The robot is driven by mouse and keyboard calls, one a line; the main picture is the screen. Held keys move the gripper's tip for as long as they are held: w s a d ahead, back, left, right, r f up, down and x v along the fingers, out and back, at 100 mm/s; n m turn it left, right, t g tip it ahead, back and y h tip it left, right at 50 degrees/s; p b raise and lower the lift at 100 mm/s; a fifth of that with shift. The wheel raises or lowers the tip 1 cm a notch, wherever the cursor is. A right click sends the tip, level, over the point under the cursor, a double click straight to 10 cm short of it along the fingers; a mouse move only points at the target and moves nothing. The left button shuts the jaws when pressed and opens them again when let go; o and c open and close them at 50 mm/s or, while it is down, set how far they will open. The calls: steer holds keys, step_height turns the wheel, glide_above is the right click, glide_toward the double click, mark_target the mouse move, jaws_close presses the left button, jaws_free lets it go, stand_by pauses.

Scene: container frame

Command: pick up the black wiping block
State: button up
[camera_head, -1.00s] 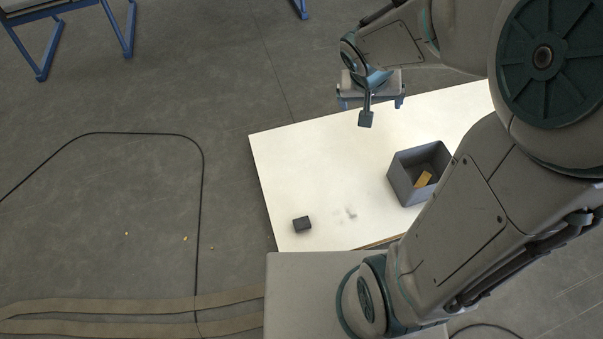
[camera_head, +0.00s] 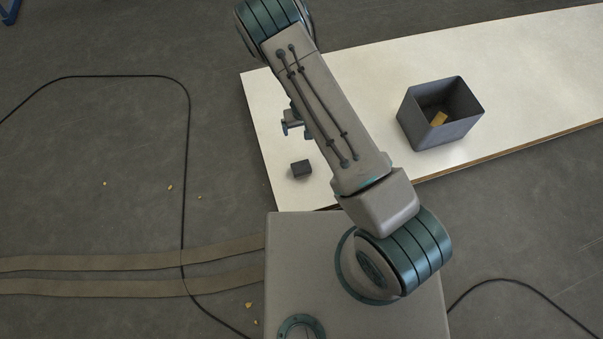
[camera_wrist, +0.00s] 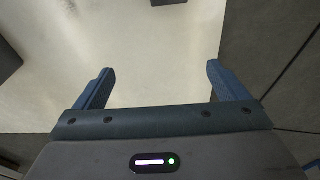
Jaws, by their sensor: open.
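The black wiping block (camera_head: 301,169) lies on the white table near its front left corner in the head view. A dark edge at the top of the wrist view (camera_wrist: 168,2) looks like the block, cut off by the frame. My gripper (camera_head: 297,131) is over the left part of the table, just beyond the block and partly hidden by my arm. In the wrist view my gripper (camera_wrist: 158,72) has its two blue fingers wide apart with nothing between them.
A grey open bin (camera_head: 422,129) with a yellow piece (camera_head: 439,118) inside stands on the white table (camera_head: 530,60), right of my arm. A dark shape (camera_wrist: 8,60) at the wrist view's left edge is unclear. The table's left edge is close to my gripper.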

steer(key=g+b, duration=0.2)
glide_above(301, 167)
step_height(301, 167, down, 8)
steer(key=f+b, duration=0.1)
steer(key=f, duration=0.1)
steer(key=f+b, duration=0.1)
steer(key=f, duration=0.2)
steer(key=f+b, duration=0.1)
steer(key=f, duration=0.2)
steer(key=shift+d+f+b, duration=0.2)
steer(key=shift+d+b, duration=0.1)
steer(key=shift+d, duration=0.1)
steer(key=shift+a+f+b, duration=0.2)
steer(key=shift+f+b, duration=0.75)
steer(key=shift+f, duration=0.5)
steer(key=shift+a+f+b, duration=0.15)
steer(key=shift+f+b, duration=0.75)
steer(key=shift+f, duration=0.5)
steer(key=c, duration=1.2)
steer(key=shift+r, duration=0.1)
